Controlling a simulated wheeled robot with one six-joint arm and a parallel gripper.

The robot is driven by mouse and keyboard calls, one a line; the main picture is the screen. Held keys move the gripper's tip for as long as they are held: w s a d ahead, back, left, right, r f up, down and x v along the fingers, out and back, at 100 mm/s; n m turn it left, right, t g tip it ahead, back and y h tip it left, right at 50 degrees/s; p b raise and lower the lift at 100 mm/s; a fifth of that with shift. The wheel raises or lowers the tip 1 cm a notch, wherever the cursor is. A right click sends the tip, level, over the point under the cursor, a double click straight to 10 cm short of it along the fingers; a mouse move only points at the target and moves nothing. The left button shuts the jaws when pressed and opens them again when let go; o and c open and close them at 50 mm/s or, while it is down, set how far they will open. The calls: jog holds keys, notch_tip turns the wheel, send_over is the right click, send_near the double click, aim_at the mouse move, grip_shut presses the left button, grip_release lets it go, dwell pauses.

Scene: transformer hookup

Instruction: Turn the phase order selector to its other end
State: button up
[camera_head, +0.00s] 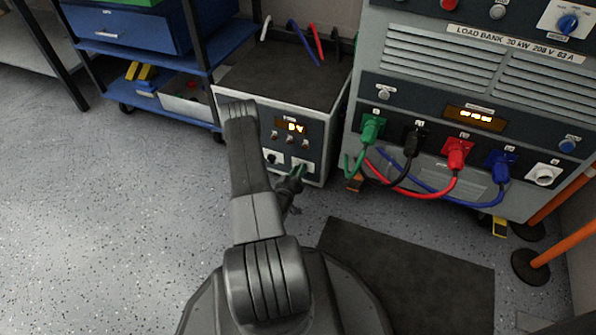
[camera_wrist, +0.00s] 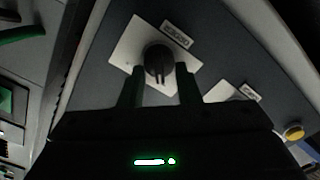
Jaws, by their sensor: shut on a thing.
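The phase order selector is a round dark knob (camera_wrist: 158,60) on a white square plate on the grey panel, with a small label beside it, upside down and hard to read. In the wrist view my gripper (camera_wrist: 159,82) has one finger on each side of the knob, and it is shut on it. A pale mark on the knob's face points down in that view. In the head view my gripper (camera_head: 296,175) is at the right white plate (camera_head: 304,164), low on the front of the white cabinet (camera_head: 225,98). My arm and gripper partly hide the knob there.
A second white plate with a dark knob (camera_head: 272,157) is just left of my gripper. The load bank (camera_head: 440,130) stands to the right, with green, black, red and blue cables hanging in front. A blue shelf cart (camera_head: 150,50) is at the left. Open floor lies front left.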

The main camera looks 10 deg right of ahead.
dwell(0.4)
jog(key=o, duration=1)
jog(key=shift+c, duration=0.2)
jog(key=shift+s+a, duration=0.1)
